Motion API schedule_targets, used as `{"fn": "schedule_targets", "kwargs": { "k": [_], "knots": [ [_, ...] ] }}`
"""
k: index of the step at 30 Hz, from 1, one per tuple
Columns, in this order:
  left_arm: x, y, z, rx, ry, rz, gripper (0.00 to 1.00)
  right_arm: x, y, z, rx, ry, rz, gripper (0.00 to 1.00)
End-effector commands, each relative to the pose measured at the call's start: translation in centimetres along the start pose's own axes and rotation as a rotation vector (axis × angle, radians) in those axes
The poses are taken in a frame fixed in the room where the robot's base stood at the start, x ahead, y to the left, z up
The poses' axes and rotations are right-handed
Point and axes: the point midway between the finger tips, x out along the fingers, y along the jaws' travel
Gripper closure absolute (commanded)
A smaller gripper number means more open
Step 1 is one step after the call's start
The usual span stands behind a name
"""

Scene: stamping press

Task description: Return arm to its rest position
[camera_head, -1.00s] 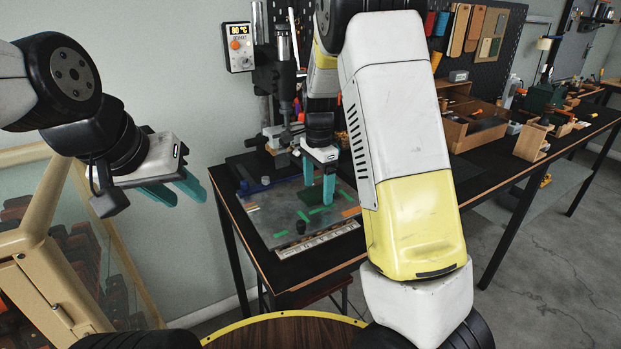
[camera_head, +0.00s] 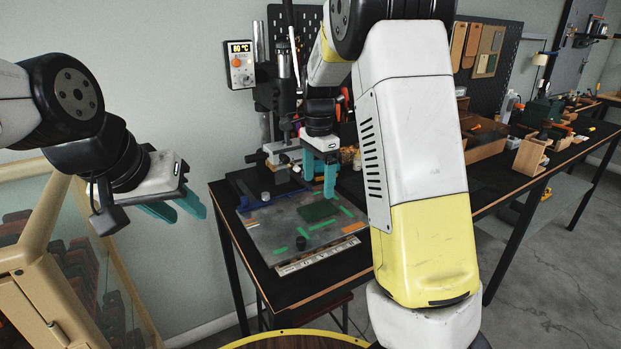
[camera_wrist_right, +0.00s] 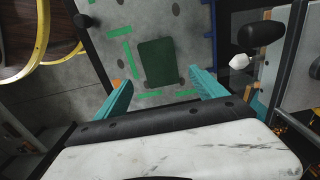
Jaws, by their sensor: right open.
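My right gripper (camera_head: 321,178) has teal fingers and hangs above the grey work mat on the black table, near the stamping press. In the right wrist view its fingers (camera_wrist_right: 160,98) are spread wide apart with nothing between them. A dark green rectangular piece (camera_head: 318,210) lies flat on the mat; it also shows in the right wrist view (camera_wrist_right: 160,62), beyond the fingertips and apart from them. My left gripper (camera_head: 172,208) is at the left, off the table, with its two teal fingers apart and empty.
The press (camera_head: 283,90) stands at the back of the table with a control box (camera_head: 240,68) on the wall. Wooden organisers (camera_head: 530,155) stand at the right. A glass-sided case (camera_head: 75,240) is at lower left.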

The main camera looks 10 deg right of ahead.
Motion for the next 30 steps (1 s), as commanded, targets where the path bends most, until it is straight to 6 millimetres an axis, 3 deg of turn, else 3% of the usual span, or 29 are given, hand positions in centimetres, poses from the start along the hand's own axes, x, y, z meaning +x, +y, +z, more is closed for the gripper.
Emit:
{"fn": "schedule_targets", "kwargs": {
  "k": [5,8,15,21,27,30],
  "knots": [
    [0.0,0.0,0.0,0.000,0.000,0.000,0.64,-0.5,0.6,0.0,-0.022,-0.012,-0.014,0.19],
    [0.0,0.0,0.0,0.000,0.000,0.000,0.64,-2.0,2.2,0.1,-0.094,-0.040,-0.058,0.19],
    [0.0,0.0,0.0,0.000,0.000,0.000,0.64,-7.2,9.3,1.6,-0.437,-0.061,-0.258,0.19],
    [0.0,0.0,0.0,0.000,0.000,0.000,0.64,-10.1,15.8,3.8,-0.754,0.049,-0.412,0.19],
    [0.0,0.0,0.0,0.000,0.000,0.000,0.64,-10.8,21.2,6.0,-1.031,0.235,-0.486,0.19],
    [0.0,0.0,0.0,0.000,0.000,0.000,0.64,-10.6,22.9,6.7,-1.124,0.310,-0.491,0.19]
  ]
}}
